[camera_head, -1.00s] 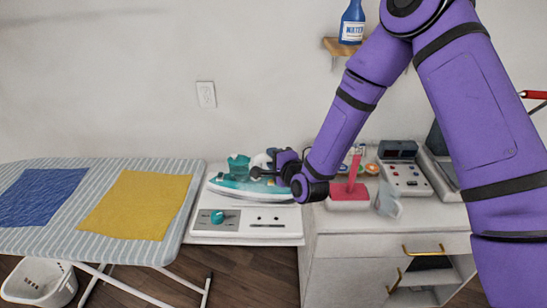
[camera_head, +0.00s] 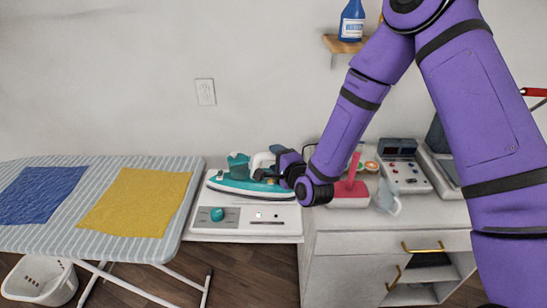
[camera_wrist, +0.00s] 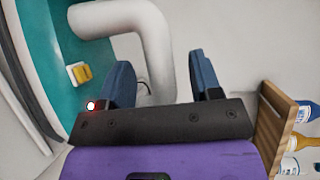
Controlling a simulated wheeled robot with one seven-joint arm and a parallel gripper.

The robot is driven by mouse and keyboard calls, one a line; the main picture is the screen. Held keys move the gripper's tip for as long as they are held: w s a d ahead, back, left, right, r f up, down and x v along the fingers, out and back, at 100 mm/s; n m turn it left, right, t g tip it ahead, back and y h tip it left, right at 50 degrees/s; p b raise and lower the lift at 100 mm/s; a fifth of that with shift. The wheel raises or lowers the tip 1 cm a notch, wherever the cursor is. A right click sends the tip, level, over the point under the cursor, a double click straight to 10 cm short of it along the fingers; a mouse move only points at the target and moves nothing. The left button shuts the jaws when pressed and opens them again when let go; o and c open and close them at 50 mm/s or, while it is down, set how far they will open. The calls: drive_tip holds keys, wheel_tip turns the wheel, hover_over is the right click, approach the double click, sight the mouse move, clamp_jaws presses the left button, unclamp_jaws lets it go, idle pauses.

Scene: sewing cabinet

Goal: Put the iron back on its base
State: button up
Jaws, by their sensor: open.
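The teal and white iron (camera_head: 245,187) lies on its white base (camera_head: 210,233), which has a teal knob and a small light on its front panel. My gripper (camera_head: 266,165) is at the right end of the iron, by its handle. In the wrist view, my gripper's two blue fingers (camera_wrist: 160,65) are apart, and the iron's white curved handle (camera_wrist: 152,35) reaches down between them. I cannot tell whether a finger touches the handle. Part of the iron's rear is hidden behind my gripper.
An ironing board (camera_head: 60,237) with blue and yellow cloths stands at left. A cabinet (camera_head: 345,245) at right carries a red item (camera_head: 349,197), a clear jug (camera_head: 388,197) and a control box (camera_head: 405,175). A wall shelf (camera_head: 345,46) holds a blue bottle (camera_head: 352,22).

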drive_tip(key=v, duration=0.9)
drive_tip(key=shift+a+r, duration=0.1)
drive_tip(key=s+d+r+n+g+h, duration=0.1)
drive_tip(key=d+r+n+g+h, duration=0.15)
drive_tip(key=d+r+n, duration=0.4)
drive_tip(key=s+d+r+n+g+h, duration=0.25)
drive_tip(key=d+r, duration=0.45)
drive_tip(key=r, duration=0.4)
drive_tip(key=s+d+r+n+g+h, duration=0.1)
drive_tip(key=s+d+r, duration=0.2)
drive_tip(key=s, duration=0.4)
drive_tip(key=s+d+r+n+g+h, duration=0.1)
drive_tip(key=s+d+r+n, duration=0.1)
drive_tip(key=s+d+r, duration=0.2)
drive_tip(key=s+d+r+n+g, duration=0.1)
drive_tip(key=s+d+r+g, duration=0.1)
drive_tip(key=s, duration=0.8)
drive_tip(key=shift+s+d+r+n+h, duration=0.3)
drive_tip(key=shift+d+r+h, duration=0.1)
drive_tip(key=shift+d+r, duration=0.5)
drive_tip(key=shift+a+r, duration=0.15)
